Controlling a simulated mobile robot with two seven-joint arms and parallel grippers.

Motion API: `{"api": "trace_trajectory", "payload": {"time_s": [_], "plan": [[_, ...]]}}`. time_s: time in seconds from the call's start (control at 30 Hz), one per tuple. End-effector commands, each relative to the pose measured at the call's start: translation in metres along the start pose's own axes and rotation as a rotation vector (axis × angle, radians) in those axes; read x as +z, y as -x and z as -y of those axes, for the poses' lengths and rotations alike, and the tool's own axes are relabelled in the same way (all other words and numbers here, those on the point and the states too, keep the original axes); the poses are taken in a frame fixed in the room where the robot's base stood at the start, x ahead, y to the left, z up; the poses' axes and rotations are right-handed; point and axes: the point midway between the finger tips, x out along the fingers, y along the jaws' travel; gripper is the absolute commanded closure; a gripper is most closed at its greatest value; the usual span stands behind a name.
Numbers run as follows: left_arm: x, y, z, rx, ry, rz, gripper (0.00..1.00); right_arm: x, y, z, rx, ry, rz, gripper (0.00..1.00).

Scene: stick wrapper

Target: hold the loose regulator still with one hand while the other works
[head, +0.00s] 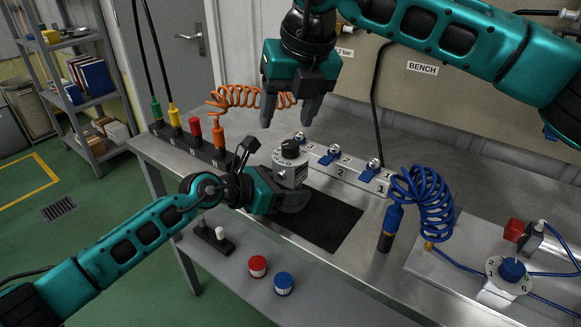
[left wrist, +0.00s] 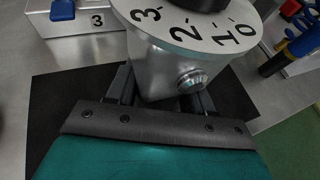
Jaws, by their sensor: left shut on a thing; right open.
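The loose regulator (head: 291,170) is a grey metal block with a numbered round dial and a black knob (head: 291,148) on top. It stands over the black mat (head: 331,222) on the bench. My left gripper (head: 280,190) is shut on its body from the left front. In the left wrist view the regulator body (left wrist: 155,70) sits between the fingers, with the dial (left wrist: 190,25) above and a round metal fitting on one face. My right gripper (head: 290,108) is open and empty, fingers pointing down, above and behind the knob.
A manifold (head: 345,167) with blue-handled valves lies behind the regulator. A coiled blue hose (head: 430,200) and a blue-knobbed regulator (head: 506,277) are at the right. Coloured connectors stand in a black rack (head: 190,143) at left. Red (head: 258,267) and blue (head: 284,284) caps are on the lower shelf.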

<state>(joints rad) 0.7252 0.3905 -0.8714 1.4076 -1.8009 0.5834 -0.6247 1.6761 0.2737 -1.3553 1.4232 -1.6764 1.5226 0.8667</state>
Motion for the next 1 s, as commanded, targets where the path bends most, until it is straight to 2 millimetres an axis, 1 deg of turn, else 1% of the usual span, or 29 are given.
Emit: {"api": "trace_trajectory", "payload": {"time_s": [0.03,0.07,0.1,0.17,0.2,0.3,0.4,0.5,0.57,0.63,0.77,0.87,1.0], "plan": [[-0.001,0.0,0.0,0.0,0.001,-0.001,0.98,-0.009,-0.011,-0.009,0.077,-0.006,-0.024,0.41],[-0.001,0.0,0.0,0.0,0.001,-0.001,0.98,-0.014,-0.016,-0.017,0.134,-0.012,-0.036,0.41],[-0.001,0.0,0.0,0.0,0.001,-0.001,0.98,-0.022,-0.022,-0.03,0.223,-0.024,-0.056,0.41],[-0.001,0.0,0.0,0.0,0.001,-0.001,0.98,-0.035,-0.028,-0.05,0.372,-0.055,-0.087,0.41],[-0.001,0.0,0.0,0.0,0.001,-0.001,0.98,-0.043,-0.03,-0.063,0.476,-0.084,-0.109,0.41],[-0.001,0.0,0.0,0.0,0.001,-0.001,0.98,-0.059,-0.025,-0.091,0.733,-0.183,-0.156,0.41],[-0.001,0.0,0.0,0.0,0.001,-0.001,0.98,-0.069,-0.013,-0.108,0.971,-0.317,-0.197,0.41],[-0.001,0.0,0.0,0.0,0.001,-0.002,0.98,-0.071,0.003,-0.114,1.186,-0.482,-0.23,0.41],[-0.001,0.0,0.0,0.0,0.001,-0.002,0.98,-0.07,0.012,-0.112,1.303,-0.596,-0.248,0.41],[-0.001,0.0,0.0,0.0,0.001,-0.002,0.98,-0.066,0.02,-0.104,1.426,-0.742,-0.263,0.41],[-0.001,0.0,0.0,0.0,0.001,-0.002,0.98,-0.057,0.027,-0.078,1.61,-1.047,-0.285,0.41],[-0.001,0.0,0.0,0.0,0.001,-0.002,0.98,-0.053,0.021,-0.049,1.707,-1.308,-0.292,0.41],[-0.001,0.0,0.0,0.0,0.001,-0.002,0.98,-0.056,0.0,-0.004,1.762,-1.689,-0.293,0.41]]}}
